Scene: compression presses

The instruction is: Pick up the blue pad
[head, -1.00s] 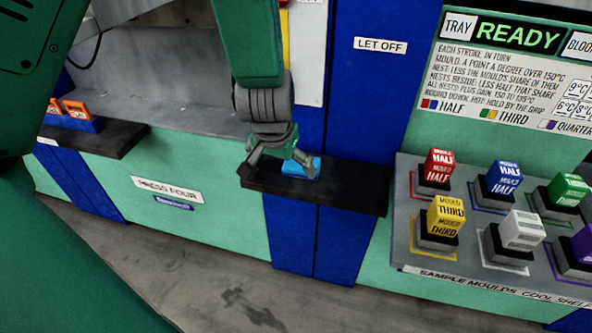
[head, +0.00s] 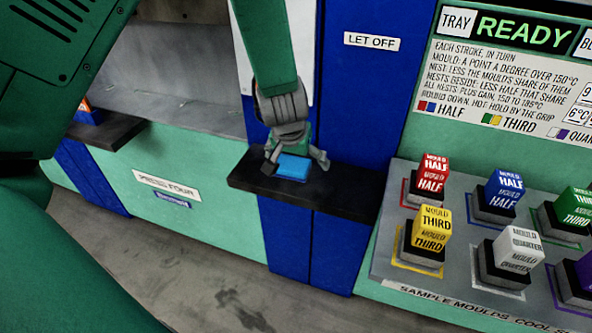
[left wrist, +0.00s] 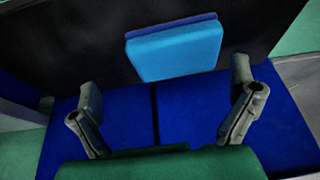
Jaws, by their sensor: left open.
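The blue pad (head: 293,167) lies on a dark shelf (head: 345,195) under the "LET OFF" label. My left gripper (head: 295,163) is open above the shelf, with one finger on each side of the pad in the head view. In the left wrist view the light-blue pad (left wrist: 175,52) lies ahead of the open left gripper (left wrist: 166,86), centred between its fingers. I see no grip on the pad. Contact between fingers and shelf cannot be told. My right gripper is not in view.
Sample moulds stand on a grey shelf (head: 395,262) to the right, among them a red one (head: 433,173) and a yellow one (head: 432,228). Another dark shelf (head: 108,133) with an orange-and-blue item is at the left. The floor in front is clear.

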